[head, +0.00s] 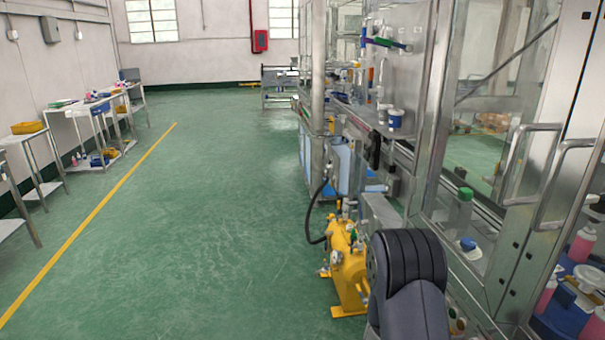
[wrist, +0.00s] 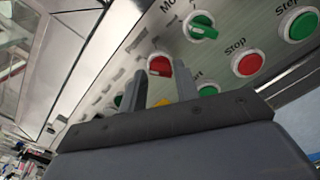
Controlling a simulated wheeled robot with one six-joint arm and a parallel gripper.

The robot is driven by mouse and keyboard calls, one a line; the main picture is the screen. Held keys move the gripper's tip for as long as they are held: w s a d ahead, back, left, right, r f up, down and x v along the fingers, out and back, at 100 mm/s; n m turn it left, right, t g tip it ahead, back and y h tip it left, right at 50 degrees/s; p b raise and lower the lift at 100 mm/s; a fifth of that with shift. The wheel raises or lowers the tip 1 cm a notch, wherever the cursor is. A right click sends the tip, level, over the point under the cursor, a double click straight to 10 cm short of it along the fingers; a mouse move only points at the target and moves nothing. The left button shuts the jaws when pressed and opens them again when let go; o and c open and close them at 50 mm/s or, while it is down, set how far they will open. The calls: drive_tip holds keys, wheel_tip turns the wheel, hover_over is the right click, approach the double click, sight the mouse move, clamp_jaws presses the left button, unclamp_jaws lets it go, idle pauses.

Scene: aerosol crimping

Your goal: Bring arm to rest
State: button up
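My gripper (wrist: 160,82) shows in the wrist view with its two dark fingers apart. It is open, and nothing is held between the fingers. The fingers point at a tilted grey control panel (wrist: 222,62) with a red knob (wrist: 160,65), a green knob (wrist: 201,27), a red button (wrist: 249,64) and a green button (wrist: 301,25). The red knob shows in the gap between the fingers; I cannot tell whether they touch the panel. In the head view a dark link of my arm (head: 405,275) shows at the lower middle right, and the gripper is out of sight.
A glass and metal machine (head: 430,130) lines the right side, with door handles (head: 520,165). A yellow unit (head: 346,262) with a black hose stands on the floor beside my arm. Side tables (head: 85,103) stand along the left wall. The green floor (head: 220,200) between is clear.

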drive_tip(key=shift+s+a, duration=0.15)
drive_tip(key=shift+a, duration=0.7)
drive_tip(key=shift+s+a, duration=0.1)
drive_tip(key=shift+a, duration=0.7)
